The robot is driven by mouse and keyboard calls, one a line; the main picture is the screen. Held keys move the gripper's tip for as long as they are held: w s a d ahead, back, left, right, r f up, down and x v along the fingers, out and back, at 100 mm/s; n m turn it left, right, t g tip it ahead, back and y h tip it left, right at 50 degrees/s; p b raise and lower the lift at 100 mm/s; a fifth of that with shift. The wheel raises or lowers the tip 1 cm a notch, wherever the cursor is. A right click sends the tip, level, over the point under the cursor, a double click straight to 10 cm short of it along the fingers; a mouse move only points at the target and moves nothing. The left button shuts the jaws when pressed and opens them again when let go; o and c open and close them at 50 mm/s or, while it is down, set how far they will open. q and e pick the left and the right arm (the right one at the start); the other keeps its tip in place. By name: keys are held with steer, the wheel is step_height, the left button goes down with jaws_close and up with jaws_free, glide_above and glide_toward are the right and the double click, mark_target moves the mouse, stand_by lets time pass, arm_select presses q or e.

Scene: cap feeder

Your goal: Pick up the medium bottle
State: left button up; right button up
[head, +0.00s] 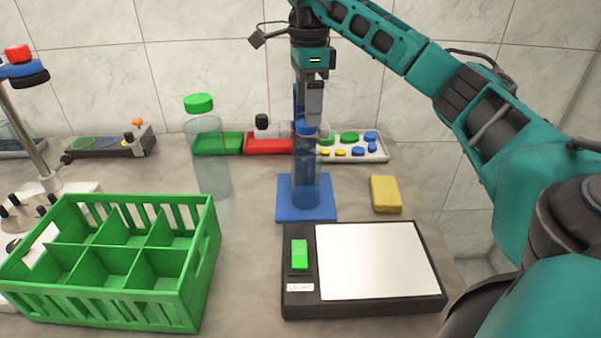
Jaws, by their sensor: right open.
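A clear bottle with a blue cap (306,182) stands upright on a blue mat (325,212); it looks middle in size among the bottles. My right gripper (308,110) points down directly over its cap and is open. The fingers overlap the cap in the head view, so I cannot tell whether they touch it. My left gripper is not in view.
A taller clear bottle with a green cap (210,165) stands to the left. A green divided crate (210,240) is front left, and a black light panel (365,305) front right. A yellow sponge (385,194) lies right of the mat. Cap trays (382,152) line the back.

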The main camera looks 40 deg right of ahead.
mark_target(307, 144)
step_height(307, 144, down, 10)
steer(key=shift+r+b, duration=0.15)
steer(key=shift+b, duration=0.4)
jaws_close()
stand_by(0.7)
